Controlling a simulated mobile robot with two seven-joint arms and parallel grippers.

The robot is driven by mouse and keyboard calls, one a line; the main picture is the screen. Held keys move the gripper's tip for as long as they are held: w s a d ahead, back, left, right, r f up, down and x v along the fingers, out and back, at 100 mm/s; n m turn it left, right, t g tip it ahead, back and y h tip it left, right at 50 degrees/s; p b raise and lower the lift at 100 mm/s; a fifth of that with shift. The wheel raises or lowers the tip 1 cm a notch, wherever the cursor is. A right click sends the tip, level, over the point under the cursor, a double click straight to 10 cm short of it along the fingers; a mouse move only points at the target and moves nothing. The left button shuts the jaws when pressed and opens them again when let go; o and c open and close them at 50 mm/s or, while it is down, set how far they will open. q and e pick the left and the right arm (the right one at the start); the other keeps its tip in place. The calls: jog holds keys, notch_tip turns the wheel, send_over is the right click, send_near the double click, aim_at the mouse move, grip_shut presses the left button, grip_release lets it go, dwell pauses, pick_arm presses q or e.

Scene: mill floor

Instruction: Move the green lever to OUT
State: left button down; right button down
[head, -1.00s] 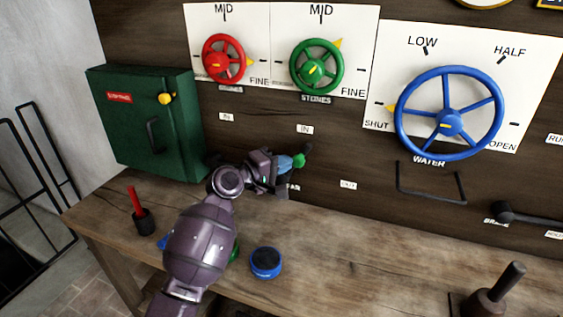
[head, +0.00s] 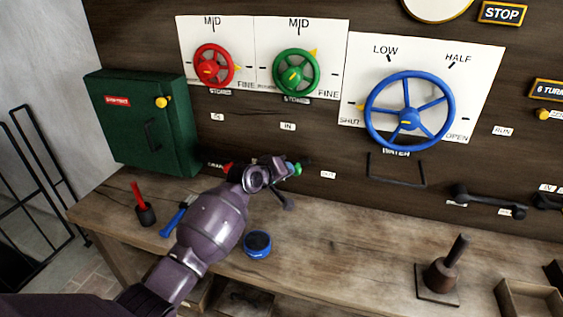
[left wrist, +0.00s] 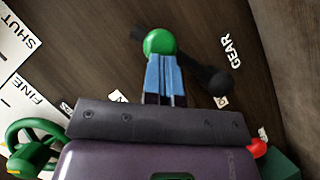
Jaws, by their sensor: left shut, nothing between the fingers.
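The green lever's round knob (head: 297,169) shows on the dark panel, below and right of the IN label (head: 288,126) and left of the OUT label (head: 328,174). In the left wrist view the green knob (left wrist: 159,42) stands at the tips of my left gripper (left wrist: 165,75), with a dark lever arm (left wrist: 205,72) running down right to a dark pivot. My left gripper also shows in the head view (head: 290,168). Its blue fingers are shut together, with the knob beyond them; whether they touch it I cannot tell. My right gripper is out of view.
A red knob (head: 228,167) is left of my left wrist. Red (head: 213,66), green (head: 296,72) and blue (head: 409,103) wheels are above. The bench holds a blue tin (head: 257,244) and a pegged stand (head: 440,279). A green cabinet (head: 135,130) is at left.

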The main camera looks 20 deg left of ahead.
pick_arm(q)
jog(key=shift+d+f+m+y+p, duration=0.25)
jog(key=shift+d+f, duration=0.2)
jog(key=shift+f, duration=0.45)
jog(key=shift+d+f+m+y+p, duration=0.15)
jog(key=shift+d+f+p, duration=0.25)
jog(key=shift+f, duration=0.45)
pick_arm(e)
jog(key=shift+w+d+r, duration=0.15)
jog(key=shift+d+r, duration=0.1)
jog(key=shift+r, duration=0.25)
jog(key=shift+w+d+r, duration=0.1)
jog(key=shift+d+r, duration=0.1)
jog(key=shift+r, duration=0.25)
